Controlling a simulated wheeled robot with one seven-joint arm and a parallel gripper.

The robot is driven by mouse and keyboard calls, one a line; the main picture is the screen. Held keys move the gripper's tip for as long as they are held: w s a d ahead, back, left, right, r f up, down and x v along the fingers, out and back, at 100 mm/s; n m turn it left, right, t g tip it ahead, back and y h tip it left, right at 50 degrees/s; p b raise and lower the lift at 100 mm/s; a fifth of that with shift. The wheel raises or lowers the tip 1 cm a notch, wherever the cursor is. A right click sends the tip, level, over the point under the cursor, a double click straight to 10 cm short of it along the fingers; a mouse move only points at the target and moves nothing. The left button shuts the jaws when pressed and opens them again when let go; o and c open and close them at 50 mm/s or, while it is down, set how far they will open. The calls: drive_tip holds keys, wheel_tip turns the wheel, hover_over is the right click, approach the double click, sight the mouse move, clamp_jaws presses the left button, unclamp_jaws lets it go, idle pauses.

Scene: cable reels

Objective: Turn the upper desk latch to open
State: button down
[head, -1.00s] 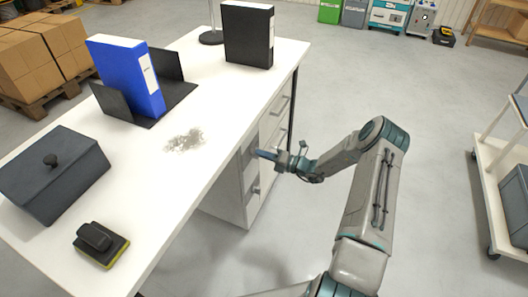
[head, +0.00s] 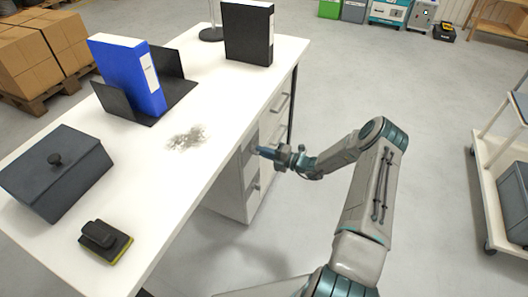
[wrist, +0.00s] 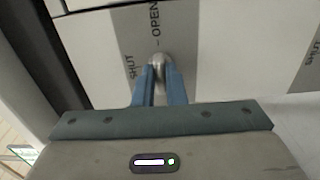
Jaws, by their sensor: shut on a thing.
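The desk (head: 215,125) has a white drawer unit (head: 232,196) under its right end. My gripper (head: 260,151) reaches the front of this unit from the right, at its upper part. In the wrist view my gripper's two blue fingers (wrist: 159,72) are shut on the upper latch (wrist: 160,59), a rounded silver knob. The latch sits on a grey plate (wrist: 185,30) lettered OPEN and SHUT. The fingers hide part of the latch, so its exact angle is hard to tell. A lower latch (head: 257,186) shows below my gripper in the head view.
On the desktop are a blue binder (head: 125,75) in a black holder, a black binder (head: 247,35), a dark lidded box (head: 55,180), a black-and-yellow block (head: 105,241) and a grey smudge. A trolley (head: 490,190) stands at right. The floor between is clear.

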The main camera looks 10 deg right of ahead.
drive_tip(key=shift+s+a+f, duration=0.1)
drive_tip(key=shift+s+f, duration=0.05)
drive_tip(key=c, duration=1.5)
unclamp_jaws()
drive_tip(key=p+v, duration=0.1)
drive_tip(key=v, duration=1.2)
drive_tip(key=shift+s+d, duration=0.2)
drive_tip(key=shift+d, duration=0.2)
